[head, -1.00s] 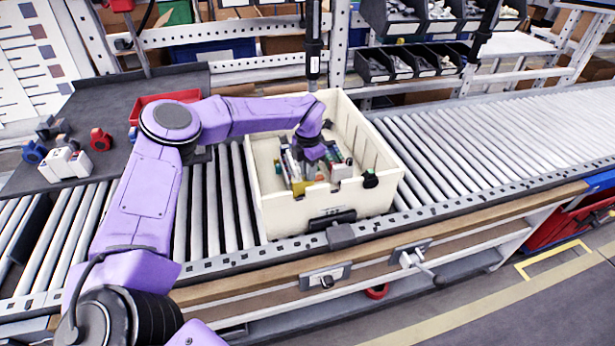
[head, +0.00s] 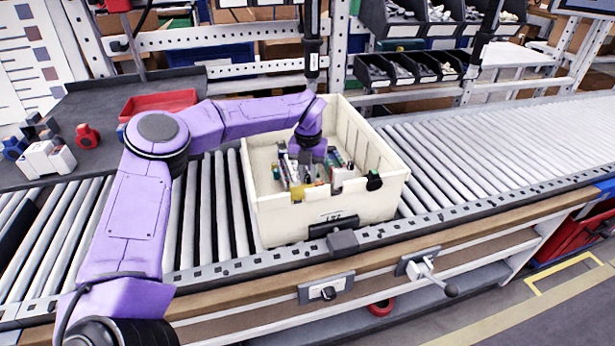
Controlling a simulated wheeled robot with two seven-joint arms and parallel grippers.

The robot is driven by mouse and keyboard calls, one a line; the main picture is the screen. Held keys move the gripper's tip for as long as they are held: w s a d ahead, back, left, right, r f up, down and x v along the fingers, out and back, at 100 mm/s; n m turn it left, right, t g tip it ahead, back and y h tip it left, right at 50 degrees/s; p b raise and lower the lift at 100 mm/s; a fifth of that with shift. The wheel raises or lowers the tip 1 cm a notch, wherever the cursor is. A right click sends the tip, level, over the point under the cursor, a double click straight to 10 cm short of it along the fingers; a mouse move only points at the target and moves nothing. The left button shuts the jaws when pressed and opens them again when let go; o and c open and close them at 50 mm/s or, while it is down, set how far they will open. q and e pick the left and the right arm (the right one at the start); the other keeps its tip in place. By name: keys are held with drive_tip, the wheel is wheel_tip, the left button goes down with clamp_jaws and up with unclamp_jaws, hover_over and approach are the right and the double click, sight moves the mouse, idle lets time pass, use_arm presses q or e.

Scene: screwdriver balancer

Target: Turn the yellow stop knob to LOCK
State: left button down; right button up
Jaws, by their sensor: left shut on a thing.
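No knob that I can surely call the yellow stop knob shows. A small yellow piece (head: 297,193) shows at the front wall of the cream tote (head: 345,205), left of its cut-out; I cannot tell if it is a knob. My left gripper (head: 307,166) points down inside the tote, behind that piece. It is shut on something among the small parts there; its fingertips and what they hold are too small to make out. A black round knob (head: 374,182) sits at the tote's front right. My right gripper is not in view.
The tote stands on a roller conveyor (head: 490,150), with bare rollers to the right. A dark block (head: 343,243) stands at the rail before it. A black tool (head: 312,45) hangs behind my arm.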

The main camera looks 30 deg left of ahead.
sight(307, 176)
use_arm(q)
drive_tip(key=shift+w+a, duration=0.1)
idle(0.5)
drive_tip(key=c, duration=1)
unclamp_jaws()
wheel_tip(307, 176, up, 10)
drive_tip(key=shift+r+b, duration=0.25)
drive_tip(key=shift+b, duration=0.3)
